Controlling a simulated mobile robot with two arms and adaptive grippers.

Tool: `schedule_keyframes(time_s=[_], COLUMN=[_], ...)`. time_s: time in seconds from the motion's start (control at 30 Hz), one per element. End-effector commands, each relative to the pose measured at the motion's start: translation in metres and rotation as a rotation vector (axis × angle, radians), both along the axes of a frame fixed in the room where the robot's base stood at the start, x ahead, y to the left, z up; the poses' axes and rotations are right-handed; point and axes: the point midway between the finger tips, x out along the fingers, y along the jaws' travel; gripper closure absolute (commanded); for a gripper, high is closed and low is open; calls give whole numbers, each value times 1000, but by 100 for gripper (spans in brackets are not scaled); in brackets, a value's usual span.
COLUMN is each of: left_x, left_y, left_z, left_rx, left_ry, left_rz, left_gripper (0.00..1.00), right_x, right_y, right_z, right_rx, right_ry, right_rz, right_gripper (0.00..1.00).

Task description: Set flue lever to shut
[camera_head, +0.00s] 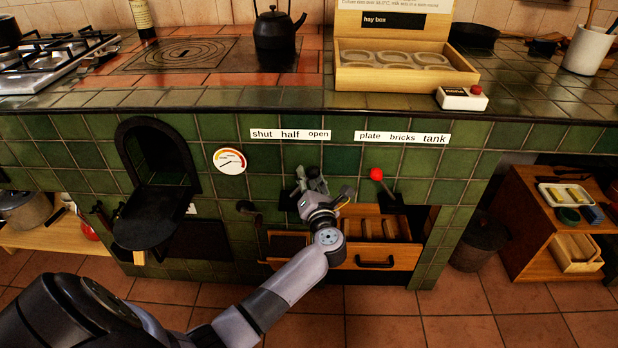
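The label strip reading shut, half, open (290,134) is on the green tiled front of the hearth. My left gripper (312,180) is below this strip, close to the tiles, under its half-to-open end. The gripper hides most of what is behind it, and I cannot make out the flue lever's handle or its position. A dark piece (286,195) shows just left of the gripper. I cannot tell whether the fingers are open or closed on something. My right gripper is not in view.
A red-knobbed lever (376,174) stands right of my gripper, under the label plate, bricks, tank (402,137). A round gauge (230,161) and an open black oven door (155,218) are to the left.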

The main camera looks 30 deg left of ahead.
Motion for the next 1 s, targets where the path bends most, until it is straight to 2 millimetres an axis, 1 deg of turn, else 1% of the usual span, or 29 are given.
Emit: schedule_keyframes(time_s=[0.03,0.4,1.0], left_x=[0,0,-1], left_y=[0,0,0], left_z=[0,0,0], left_rx=[0,0,-9], left_ry=[0,0,-4], left_rz=[0,0,1], left_gripper=[76,100,100], right_x=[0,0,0], right_y=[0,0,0], right_z=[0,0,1], right_rx=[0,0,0], right_ry=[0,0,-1], right_rz=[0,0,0], right_gripper=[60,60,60])
